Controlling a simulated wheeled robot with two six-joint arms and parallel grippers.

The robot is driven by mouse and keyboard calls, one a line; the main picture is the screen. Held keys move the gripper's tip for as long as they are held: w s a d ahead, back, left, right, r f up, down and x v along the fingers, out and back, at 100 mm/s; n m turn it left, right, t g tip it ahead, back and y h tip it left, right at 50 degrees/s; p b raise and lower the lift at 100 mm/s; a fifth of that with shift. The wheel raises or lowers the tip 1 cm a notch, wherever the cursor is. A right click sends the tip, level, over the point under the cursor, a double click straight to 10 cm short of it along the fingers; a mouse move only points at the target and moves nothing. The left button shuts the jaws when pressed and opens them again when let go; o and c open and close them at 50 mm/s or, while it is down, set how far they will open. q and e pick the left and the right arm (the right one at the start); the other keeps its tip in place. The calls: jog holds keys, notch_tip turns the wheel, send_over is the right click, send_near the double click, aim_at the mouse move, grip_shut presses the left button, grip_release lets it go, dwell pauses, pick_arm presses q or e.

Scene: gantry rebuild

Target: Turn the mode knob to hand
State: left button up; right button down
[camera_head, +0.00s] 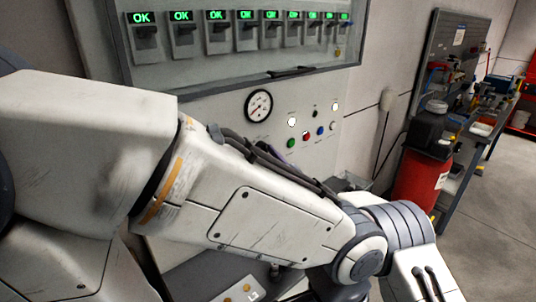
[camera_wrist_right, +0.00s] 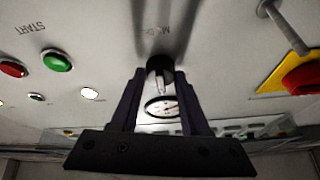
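In the right wrist view, which shows the panel upside down, a small round black mode knob (camera_wrist_right: 159,64) with a light pointer mark sits below a partly hidden label beginning with M. My right gripper (camera_wrist_right: 161,73) has its two dark fingers on either side of the knob, and they appear to touch it. The fingers are only a small distance apart, about the knob's width. In the head view one of my white arm links covers the lower panel, so the knob is hidden there. My left gripper is not in view.
The wall panel has a gauge (camera_head: 258,105), a green button (camera_head: 291,143) and, in the wrist view, a green start button (camera_wrist_right: 57,61), a red button (camera_wrist_right: 12,68) and a red emergency button on yellow (camera_wrist_right: 303,78). A red cylinder (camera_head: 418,180) and workbench stand right.

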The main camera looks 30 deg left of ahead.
jog(key=shift+w+d+r+n+g+b, duration=0.1)
jog(key=shift+n+g+b, duration=1)
jog(key=shift+n+b, duration=0.95)
jog(key=shift+w+a+f+n+g+b, duration=0.1)
jog(key=shift+n+g+b, duration=1)
jog(key=shift+n+b, duration=0.9)
jog(key=shift+w+d+r+n+g+b, duration=0.1)
jog(key=shift+n+g+b, duration=1)
jog(key=shift+n+b, duration=0.95)
jog(key=shift+s+n+p, duration=0.1)
jog(key=shift+n+p, duration=0.2)
jog(key=shift+n, duration=0.2)
jog(key=shift+c, duration=2)
grip_release()
jog(key=b+v, duration=0.3)
jog(key=v, duration=0.7)
jog(key=shift+d, duration=0.25)
